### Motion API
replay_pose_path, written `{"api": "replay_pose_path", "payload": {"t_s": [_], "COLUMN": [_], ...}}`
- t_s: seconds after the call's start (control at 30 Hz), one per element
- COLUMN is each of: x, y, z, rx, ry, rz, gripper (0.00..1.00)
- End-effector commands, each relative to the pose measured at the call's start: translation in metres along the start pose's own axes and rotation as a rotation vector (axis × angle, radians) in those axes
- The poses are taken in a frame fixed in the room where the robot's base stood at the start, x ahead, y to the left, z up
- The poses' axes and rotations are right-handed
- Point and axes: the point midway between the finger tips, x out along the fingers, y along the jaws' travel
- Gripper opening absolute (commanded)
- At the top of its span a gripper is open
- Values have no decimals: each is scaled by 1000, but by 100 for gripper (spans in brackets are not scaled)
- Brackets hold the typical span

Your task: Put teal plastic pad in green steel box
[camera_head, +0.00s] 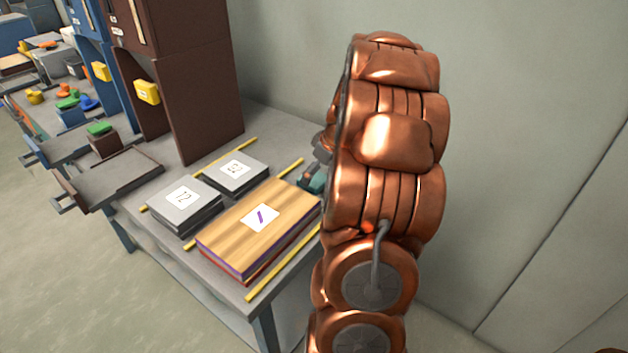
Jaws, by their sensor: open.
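A dark teal piece (311,180) shows on the table just left of my copper arm, which covers most of it. I cannot tell whether it is the teal plastic pad. I cannot make out a green steel box.
A wood-topped stack (258,228) and grey slabs labelled 12 (183,203) and 13 (236,173) lie between yellow strips on the grey table (262,137). A tall brown cabinet (190,95) stands behind. A grey tray (115,175) sits left. A green-topped block (103,139) stands behind the tray.

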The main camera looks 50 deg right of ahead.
Motion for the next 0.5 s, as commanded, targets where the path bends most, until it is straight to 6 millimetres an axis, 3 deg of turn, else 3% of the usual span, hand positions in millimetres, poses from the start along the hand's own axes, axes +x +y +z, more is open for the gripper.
{"api": "replay_pose_path", "payload": {"t_s": [0.2,0.43,0.5], "x": [18,19,19], "y": [0,0,0], "z": [0,0,0], "rx": [0,-1,-1], "ry": [1,1,1], "rz": [0,1,1], "gripper": [100,100,94]}}
